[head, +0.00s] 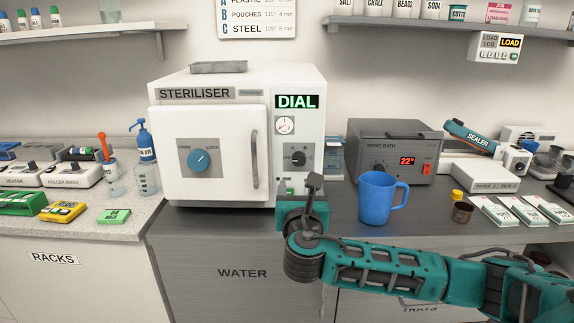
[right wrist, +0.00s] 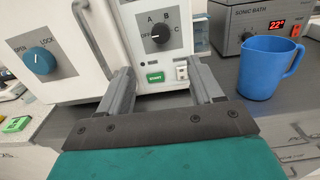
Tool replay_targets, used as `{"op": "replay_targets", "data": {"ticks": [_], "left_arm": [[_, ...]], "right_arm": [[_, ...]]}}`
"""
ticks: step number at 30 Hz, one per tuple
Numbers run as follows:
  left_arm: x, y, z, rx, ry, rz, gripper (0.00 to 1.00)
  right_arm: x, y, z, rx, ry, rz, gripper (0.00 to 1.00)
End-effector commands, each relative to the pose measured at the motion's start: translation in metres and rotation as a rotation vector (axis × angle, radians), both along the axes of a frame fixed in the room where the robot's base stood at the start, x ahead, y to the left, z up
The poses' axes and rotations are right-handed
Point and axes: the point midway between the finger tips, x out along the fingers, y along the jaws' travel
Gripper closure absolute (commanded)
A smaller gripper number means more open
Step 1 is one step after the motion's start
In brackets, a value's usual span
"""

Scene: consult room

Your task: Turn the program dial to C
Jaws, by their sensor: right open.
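The black program dial (head: 298,158) is on the right panel of the white steriliser (head: 240,81). It also shows in the right wrist view (right wrist: 160,35), with OFF at its left and A, B and C around its top and right. Its pointer appears to be towards the left, near OFF, but is too small to be certain. My right gripper (head: 299,188) is in front of the panel, below the dial. In the right wrist view its two fingers (right wrist: 162,78) are apart with nothing between them, and the dial is beyond the tips. My left gripper is out of view.
A green start button (right wrist: 155,77) and a small switch (right wrist: 182,72) sit below the dial. The steriliser door handle (head: 255,160) projects left of the panel. A blue mug (head: 375,200) stands to the right, before the sonic bath (head: 392,140). A green DIAL display (head: 297,101) is lit.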

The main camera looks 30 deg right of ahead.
Motion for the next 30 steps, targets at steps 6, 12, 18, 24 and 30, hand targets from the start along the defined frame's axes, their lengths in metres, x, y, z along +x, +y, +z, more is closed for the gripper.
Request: {"op": "replay_targets", "data": {"ticks": [6,12,18,24,30], "left_arm": [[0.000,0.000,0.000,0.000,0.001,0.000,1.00],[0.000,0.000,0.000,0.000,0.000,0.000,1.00],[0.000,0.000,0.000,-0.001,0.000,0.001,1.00],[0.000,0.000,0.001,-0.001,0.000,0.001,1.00],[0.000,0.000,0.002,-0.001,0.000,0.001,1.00]], "right_arm": [[0.012,-0.009,0.003,-0.016,-0.001,-0.008,0.35],[0.043,-0.028,0.003,-0.013,-0.002,-0.009,0.35],[0.075,-0.047,0.003,-0.010,-0.002,-0.007,0.35],[0.097,-0.061,0.003,-0.011,-0.001,-0.006,0.35],[0.108,-0.067,0.003,-0.010,-0.001,-0.004,0.35]]}}
